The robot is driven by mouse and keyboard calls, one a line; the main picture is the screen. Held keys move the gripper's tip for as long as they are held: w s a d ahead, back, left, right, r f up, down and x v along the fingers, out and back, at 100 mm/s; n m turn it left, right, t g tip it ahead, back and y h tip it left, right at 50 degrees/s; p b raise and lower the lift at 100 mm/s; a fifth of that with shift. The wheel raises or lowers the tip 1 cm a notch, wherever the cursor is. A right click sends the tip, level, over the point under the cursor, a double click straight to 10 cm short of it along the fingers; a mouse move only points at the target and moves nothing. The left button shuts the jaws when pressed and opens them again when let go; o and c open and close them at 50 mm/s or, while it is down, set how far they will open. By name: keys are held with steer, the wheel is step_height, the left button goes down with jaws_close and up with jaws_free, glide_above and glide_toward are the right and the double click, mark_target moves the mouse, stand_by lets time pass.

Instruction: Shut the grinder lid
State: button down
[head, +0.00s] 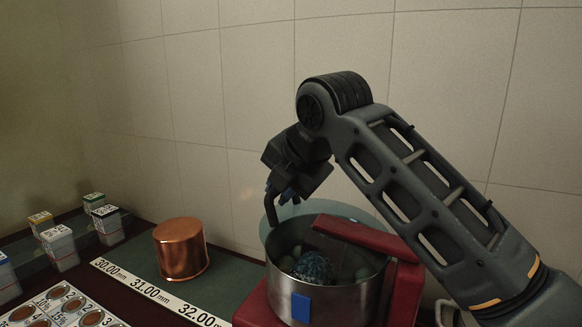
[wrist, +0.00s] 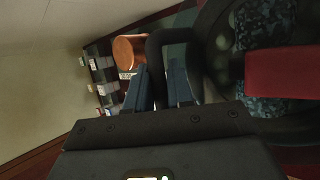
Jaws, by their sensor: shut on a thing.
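The grinder has a red base (head: 258,308) and a steel bowl (head: 340,300) with a blue square on its front. A dark blue textured lump (head: 313,267) and several pale rounded things lie in the bowl. A clear, glassy lid (head: 350,211) shows at the bowl's back rim; its exact tilt is hard to tell. A dark curved handle (head: 270,207) stands at its left edge. My gripper (head: 281,194) is above the back left of the bowl. In the wrist view, its blue fingers (wrist: 161,88) are shut on the dark handle (wrist: 160,42).
A red bar (head: 365,235) reaches over the bowl from the right. A copper pot (head: 181,249) stands to the left, behind a numbered white strip (head: 146,290). Several small boxes (head: 60,246) stand farther left. The tiled wall (head: 210,110) is close behind.

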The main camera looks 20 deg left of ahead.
steer(key=shift+a+f, duration=0.2)
steer(key=shift+f, duration=0.45)
steer(key=shift+a+f, duration=0.15)
steer(key=shift+f, duration=0.65)
steer(key=c, duration=1.1)
jaws_free()
steer(key=shift+b+v, duration=0.75)
steer(key=shift+v, duration=3.2)
steer(key=shift+a, duration=0.1)
